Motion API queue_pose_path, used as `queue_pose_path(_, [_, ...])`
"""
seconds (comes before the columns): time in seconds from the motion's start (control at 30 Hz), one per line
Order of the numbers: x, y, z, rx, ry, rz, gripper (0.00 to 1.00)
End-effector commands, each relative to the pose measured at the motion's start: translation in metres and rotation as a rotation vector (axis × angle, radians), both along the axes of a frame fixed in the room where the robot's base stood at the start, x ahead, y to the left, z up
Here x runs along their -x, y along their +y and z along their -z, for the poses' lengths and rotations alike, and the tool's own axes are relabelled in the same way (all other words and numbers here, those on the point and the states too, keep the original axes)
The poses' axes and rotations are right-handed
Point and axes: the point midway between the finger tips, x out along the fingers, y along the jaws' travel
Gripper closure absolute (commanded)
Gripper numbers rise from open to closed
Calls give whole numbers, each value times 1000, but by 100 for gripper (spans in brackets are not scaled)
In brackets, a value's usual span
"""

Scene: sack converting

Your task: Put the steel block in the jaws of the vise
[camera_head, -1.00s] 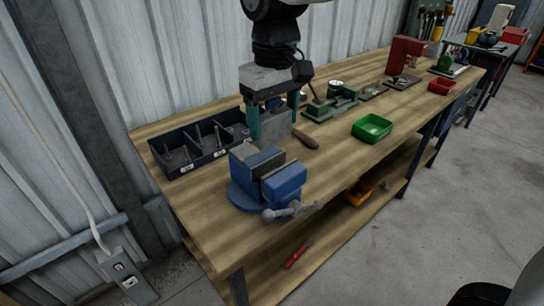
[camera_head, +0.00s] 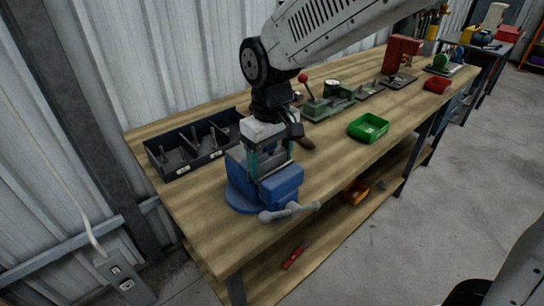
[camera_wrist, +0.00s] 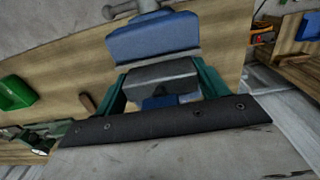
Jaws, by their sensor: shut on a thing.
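The blue vise (camera_head: 284,184) stands on the front left end of the wooden workbench, its handle toward the front edge. In the wrist view the vise's blue jaw (camera_wrist: 152,38) shows just beyond my fingers. My gripper (camera_head: 269,162), with teal fingers, is directly over the vise, its fingertips down at jaw height. It is shut on the grey steel block (camera_wrist: 158,76), which lies between the fingers in the wrist view. The block appears to be at or between the jaws. In the head view it is mostly hidden, so I cannot tell how deep it sits or whether it touches them.
A dark divided tray (camera_head: 190,152) stands left of the vise at the back. A green bin (camera_head: 368,128) lies to the right, with a green lever tool (camera_head: 328,103) behind it. A wooden handle (camera_head: 306,143) lies close behind my gripper.

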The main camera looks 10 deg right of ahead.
Motion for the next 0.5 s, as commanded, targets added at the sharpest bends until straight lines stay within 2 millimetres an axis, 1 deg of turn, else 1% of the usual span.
queue_pose_path(0.13, [0,0,3,0,0,0,70])
queue_pose_path(0.17, [0,0,3,1,1,0,22])
queue_pose_path(0.2, [0,0,3,0,0,0,11])
queue_pose_path(0.23, [0,0,3,0,0,0,6])
queue_pose_path(0.5, [0,0,2,0,0,0,6])
